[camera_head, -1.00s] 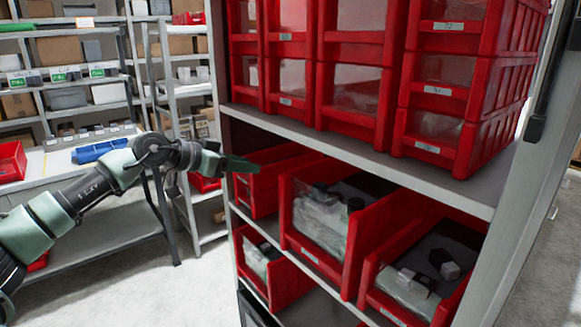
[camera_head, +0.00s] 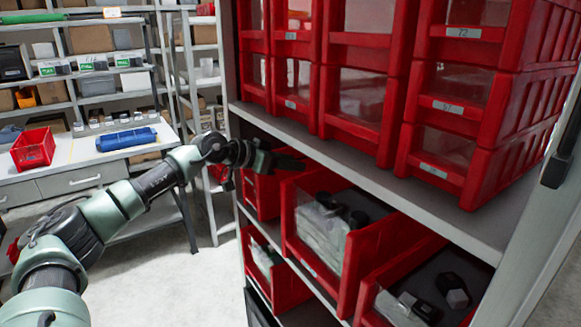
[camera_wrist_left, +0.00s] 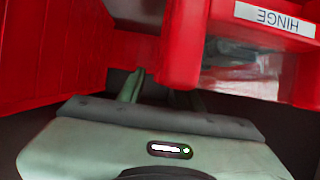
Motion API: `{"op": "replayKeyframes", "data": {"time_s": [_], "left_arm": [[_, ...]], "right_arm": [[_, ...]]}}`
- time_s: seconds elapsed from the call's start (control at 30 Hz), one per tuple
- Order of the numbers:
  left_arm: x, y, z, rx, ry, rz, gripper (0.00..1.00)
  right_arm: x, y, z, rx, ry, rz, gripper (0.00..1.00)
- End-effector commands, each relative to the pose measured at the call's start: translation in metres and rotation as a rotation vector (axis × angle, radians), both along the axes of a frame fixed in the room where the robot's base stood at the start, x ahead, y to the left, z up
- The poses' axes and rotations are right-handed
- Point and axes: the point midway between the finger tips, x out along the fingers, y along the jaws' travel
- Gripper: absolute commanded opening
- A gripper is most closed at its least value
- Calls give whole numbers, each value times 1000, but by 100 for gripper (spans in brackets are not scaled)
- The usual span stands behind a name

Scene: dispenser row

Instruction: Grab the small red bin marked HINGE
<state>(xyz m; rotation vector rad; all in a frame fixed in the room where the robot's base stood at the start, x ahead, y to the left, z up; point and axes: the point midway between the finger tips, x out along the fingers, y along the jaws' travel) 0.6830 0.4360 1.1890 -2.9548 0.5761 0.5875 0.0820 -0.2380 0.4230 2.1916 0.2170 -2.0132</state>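A red bin with a white HINGE label (camera_wrist_left: 272,18), upside down in the left wrist view, fills the upper right there, close to my left gripper (camera_wrist_left: 162,90). Its fingers stand apart, with a red bin part between and above them; the right finger is partly hidden. I cannot tell whether they touch it. In the head view my left gripper (camera_head: 290,162) is at the small red bin (camera_head: 262,196) at the left end of the middle shelf, overlapping its upper part. That bin's label is not readable there. My right gripper is out of view.
A larger red bin (camera_head: 370,262) with wrapped goods stands right beside the small one. Stacked red drawers (camera_head: 355,105) sit on the shelf board (camera_head: 400,165) just above.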

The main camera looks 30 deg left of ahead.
Motion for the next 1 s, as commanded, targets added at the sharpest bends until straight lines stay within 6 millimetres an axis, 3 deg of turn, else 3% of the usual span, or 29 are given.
{"op": "replayKeyframes", "data": {"time_s": [0.13, 0.37, 0.4, 0.5, 0.53, 1.0], "left_arm": [[14, -6, -4, -2, 0, -1, 35], [15, -6, -7, 1, 0, 1, 35], [15, -6, -7, 1, 0, 1, 33], [15, -6, -7, 1, 0, 1, 5], [15, -6, -7, 1, 0, 1, 0], [15, -7, -7, 0, 0, 0, 0]], "right_arm": [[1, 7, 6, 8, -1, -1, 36], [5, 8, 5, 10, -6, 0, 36], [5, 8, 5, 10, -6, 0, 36], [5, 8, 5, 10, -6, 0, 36], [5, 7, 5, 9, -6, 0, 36], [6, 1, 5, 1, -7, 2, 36]]}}
